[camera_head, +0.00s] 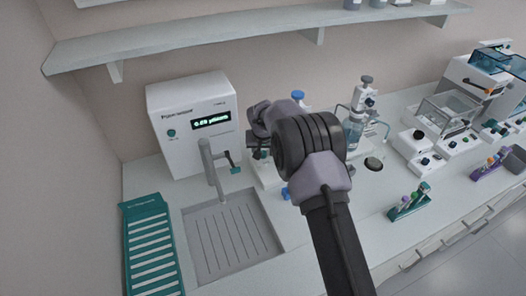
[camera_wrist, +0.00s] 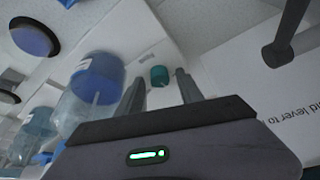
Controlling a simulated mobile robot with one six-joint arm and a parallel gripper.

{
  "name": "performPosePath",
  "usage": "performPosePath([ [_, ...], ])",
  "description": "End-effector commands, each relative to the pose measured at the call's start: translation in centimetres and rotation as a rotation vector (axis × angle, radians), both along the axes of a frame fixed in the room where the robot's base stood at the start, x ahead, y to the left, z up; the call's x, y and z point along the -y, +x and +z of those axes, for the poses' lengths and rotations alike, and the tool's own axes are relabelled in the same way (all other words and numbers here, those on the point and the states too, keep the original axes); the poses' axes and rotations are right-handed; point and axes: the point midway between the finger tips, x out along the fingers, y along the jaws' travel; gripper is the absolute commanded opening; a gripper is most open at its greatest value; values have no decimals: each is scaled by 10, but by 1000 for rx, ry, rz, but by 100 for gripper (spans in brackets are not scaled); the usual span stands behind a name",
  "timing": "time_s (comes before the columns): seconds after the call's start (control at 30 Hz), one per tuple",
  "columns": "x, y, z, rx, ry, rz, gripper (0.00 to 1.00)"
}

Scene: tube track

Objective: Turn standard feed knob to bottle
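In the wrist view a small teal knob (camera_wrist: 160,77) sits on a white surface with a small grey label beside it; it is likely the standard feed knob, but its pointing direction is too small to read. My gripper (camera_wrist: 160,82) has its two fingers apart, one on each side of the knob in the picture. I see no contact, and cannot tell how deep the knob lies between them. In the head view my gripper (camera_head: 259,122) is in front of a white stand, and my arm hides the knob. A blue-capped bottle (camera_wrist: 97,80) stands left of the fingers in the wrist view.
A grey tap (camera_head: 211,165) and sink (camera_head: 225,238) are left of my gripper, before a white water unit (camera_head: 194,122). A glass-vessel stand (camera_head: 360,115) is to the right. A tube rack (camera_head: 410,202) stands near the front edge. A shelf (camera_head: 250,25) hangs above.

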Motion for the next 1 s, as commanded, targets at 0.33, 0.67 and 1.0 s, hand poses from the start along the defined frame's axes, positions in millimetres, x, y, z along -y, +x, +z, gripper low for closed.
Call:
performPosePath([
  [0.33,0,0,0,0,0,0,0],
  [0.67,1,0,1,0,0,100,0],
  [1.0,2,1,-1,1,0,331,0],
])
